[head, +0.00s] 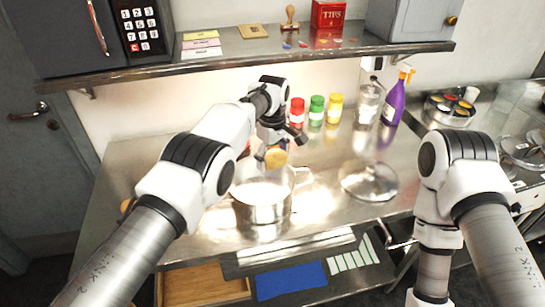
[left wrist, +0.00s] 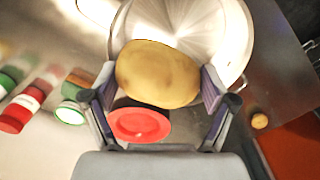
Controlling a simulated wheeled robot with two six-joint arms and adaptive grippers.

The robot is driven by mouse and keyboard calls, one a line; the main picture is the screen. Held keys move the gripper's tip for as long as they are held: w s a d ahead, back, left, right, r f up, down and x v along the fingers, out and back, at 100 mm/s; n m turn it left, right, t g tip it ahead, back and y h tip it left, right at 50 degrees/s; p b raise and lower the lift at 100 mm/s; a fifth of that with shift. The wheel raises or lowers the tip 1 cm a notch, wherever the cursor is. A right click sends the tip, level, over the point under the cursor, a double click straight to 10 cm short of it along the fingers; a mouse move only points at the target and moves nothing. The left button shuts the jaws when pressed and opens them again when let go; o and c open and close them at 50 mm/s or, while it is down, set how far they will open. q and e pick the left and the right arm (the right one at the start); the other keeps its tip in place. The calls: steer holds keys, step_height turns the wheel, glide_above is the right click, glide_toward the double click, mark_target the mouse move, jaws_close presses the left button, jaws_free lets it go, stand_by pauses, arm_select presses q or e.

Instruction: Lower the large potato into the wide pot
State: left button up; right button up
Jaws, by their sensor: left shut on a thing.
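The large potato (head: 276,158) is yellow-brown and hangs in my left gripper (head: 274,150). In the left wrist view the potato (left wrist: 158,74) sits between the two finger pads of the left gripper (left wrist: 158,82), which is shut on it. The wide pot (head: 262,210) is steel, open and stands on the counter below the potato. In the left wrist view the pot (left wrist: 205,28) shows behind the potato, which covers part of its rim. The potato appears above the pot's back part; the exact height is unclear. My right gripper is out of view.
A glass lid (head: 370,181) lies right of the pot. Red (head: 297,112), green (head: 317,108) and yellow (head: 335,107) jars stand behind. A red dish (left wrist: 139,124) shows beside the potato in the left wrist view. A small potato (left wrist: 259,121) lies near the counter's edge. A shelf (head: 250,50) crosses above.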

arm_select(q)
steer(key=b, duration=0.5)
glide_above(272, 196)
steer(key=shift+f, duration=3.05)
steer(key=shift+w+f+b, duration=0.15)
steer(key=shift+f+b, duration=0.75)
steer(key=shift+f, duration=0.4)
steer(key=shift+f+b, duration=2.4)
steer(key=shift+f, duration=0.05)
steer(key=o, duration=1.1)
steer(key=shift+c, duration=0.2)
steer(key=shift+r, duration=0.1)
